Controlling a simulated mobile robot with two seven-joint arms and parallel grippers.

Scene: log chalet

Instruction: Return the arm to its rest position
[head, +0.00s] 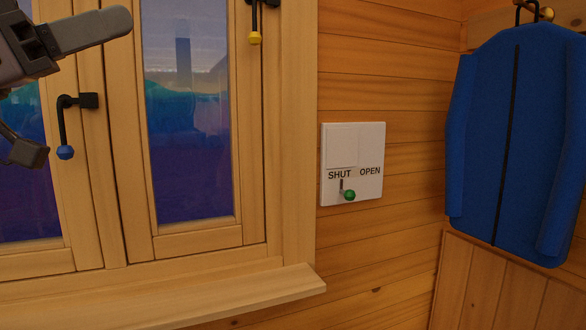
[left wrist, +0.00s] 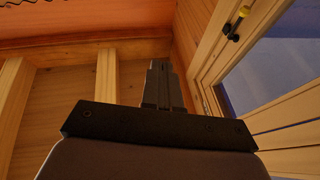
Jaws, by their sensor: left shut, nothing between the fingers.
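My left gripper (head: 92,32) is at the upper left of the head view, in front of the window, with its fingers pointing right. It is shut and holds nothing. In the left wrist view its fingers (left wrist: 163,85) lie together, pointing up toward the wooden ceiling and wall. Part of my left arm is cut off by the left edge of the head view. My right gripper is in neither view.
A wooden window (head: 255,160) with a black handle tipped in blue (head: 64,130) and a yellow-tipped one (head: 255,38) is close by. A sill (head: 230,300) juts out below. A white switch plate (head: 365,150) marked SHUT and OPEN has a green knob (head: 349,195). A blue jacket (head: 480,140) hangs right.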

